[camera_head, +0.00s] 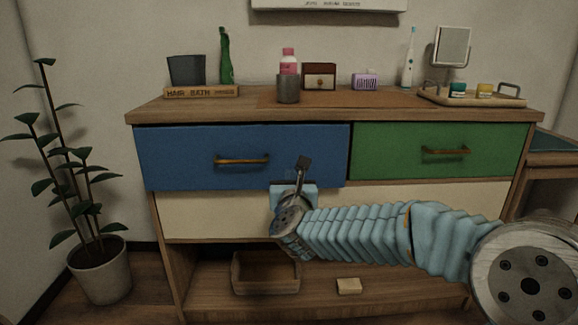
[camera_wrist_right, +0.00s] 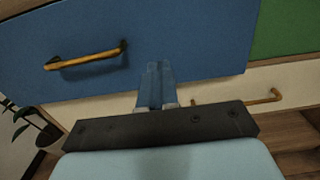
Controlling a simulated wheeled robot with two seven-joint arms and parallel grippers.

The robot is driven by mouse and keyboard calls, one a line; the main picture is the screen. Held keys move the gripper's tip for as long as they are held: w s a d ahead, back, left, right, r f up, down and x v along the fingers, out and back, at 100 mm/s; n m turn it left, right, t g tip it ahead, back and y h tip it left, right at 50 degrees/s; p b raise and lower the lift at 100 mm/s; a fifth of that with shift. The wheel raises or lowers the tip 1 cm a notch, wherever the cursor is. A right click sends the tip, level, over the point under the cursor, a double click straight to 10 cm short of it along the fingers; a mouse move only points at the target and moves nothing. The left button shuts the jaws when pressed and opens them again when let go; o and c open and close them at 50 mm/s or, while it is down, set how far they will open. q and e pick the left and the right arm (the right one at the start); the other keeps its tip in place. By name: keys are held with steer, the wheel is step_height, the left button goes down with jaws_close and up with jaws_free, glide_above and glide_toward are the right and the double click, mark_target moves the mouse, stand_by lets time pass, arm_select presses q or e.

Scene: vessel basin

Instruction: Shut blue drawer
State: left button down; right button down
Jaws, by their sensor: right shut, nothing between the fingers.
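The blue drawer (camera_head: 190,155) is the upper left drawer of the wooden cabinet, with a brass bar handle (camera_head: 242,160). Its front stands slightly proud of the green drawer (camera_head: 490,150) beside it, with a dark gap at its right edge. My right gripper (camera_head: 303,163) is shut and empty, in front of the lower right part of the blue front, right of the handle. In the right wrist view, the shut fingers (camera_wrist_right: 156,85) point at the blue front (camera_wrist_right: 200,50), right of the handle (camera_wrist_right: 85,60). I cannot tell whether they touch it. My left gripper is not in view.
A cream drawer (camera_head: 200,213) lies below the blue one, partly behind my right arm. The cabinet top (camera_head: 225,107) holds a cup, bottles, boxes and a tray (camera_head: 470,98). A potted plant (camera_head: 100,270) stands at left. A wooden box (camera_head: 265,275) is on the low shelf.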

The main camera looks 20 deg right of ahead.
mark_target(290, 158)
steer(key=p+x, duration=0.1)
steer(key=x, duration=0.6)
steer(key=shift+w+d, duration=0.1)
steer(key=shift+w, duration=0.15)
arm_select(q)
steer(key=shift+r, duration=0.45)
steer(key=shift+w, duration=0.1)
